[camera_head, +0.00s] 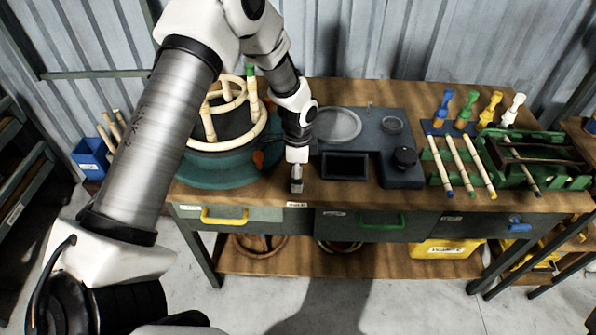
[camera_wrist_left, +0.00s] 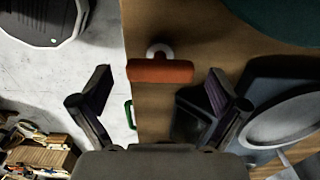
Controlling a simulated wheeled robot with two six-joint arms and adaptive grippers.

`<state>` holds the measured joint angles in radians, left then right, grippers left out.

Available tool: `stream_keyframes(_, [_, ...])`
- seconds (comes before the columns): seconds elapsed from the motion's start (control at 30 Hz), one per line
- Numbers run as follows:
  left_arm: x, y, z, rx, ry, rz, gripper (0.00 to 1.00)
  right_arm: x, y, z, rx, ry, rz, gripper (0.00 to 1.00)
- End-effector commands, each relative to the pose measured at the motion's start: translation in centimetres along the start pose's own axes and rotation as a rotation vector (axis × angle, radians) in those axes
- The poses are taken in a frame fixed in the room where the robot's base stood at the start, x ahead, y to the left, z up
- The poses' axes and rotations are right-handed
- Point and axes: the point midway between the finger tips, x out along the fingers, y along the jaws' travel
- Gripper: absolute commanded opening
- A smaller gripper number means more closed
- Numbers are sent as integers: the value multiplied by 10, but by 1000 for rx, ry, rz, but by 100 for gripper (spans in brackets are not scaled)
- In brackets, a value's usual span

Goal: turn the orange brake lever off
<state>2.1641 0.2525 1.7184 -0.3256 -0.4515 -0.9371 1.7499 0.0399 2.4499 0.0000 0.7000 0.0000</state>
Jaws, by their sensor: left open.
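My right gripper is not in view.
A rattan frame (camera_head: 225,115) stands on the teal base. A dark station (camera_head: 400,172) with a round plate sits to the right. Rattan sticks (camera_head: 457,165), coloured clamps (camera_head: 490,108) and a green rack (camera_head: 570,150) lie farther right. Drawers with coloured handles line the table's front.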

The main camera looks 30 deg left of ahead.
Motion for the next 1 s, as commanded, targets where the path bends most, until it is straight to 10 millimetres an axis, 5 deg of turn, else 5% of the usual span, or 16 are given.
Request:
stream_keyframes(0.03, [0, 0, 0, 0, 0, 0, 98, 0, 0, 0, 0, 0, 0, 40])
stream_keyframes(0.2, [0, 0, 0, 0, 0, 0, 38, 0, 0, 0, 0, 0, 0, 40])
stream_keyframes(0.67, [0, 1, 0, -45, -1, 2, 38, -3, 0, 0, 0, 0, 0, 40])
stream_keyframes(1.0, [-2, 1, 0, -256, -2, 3, 38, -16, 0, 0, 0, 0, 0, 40])
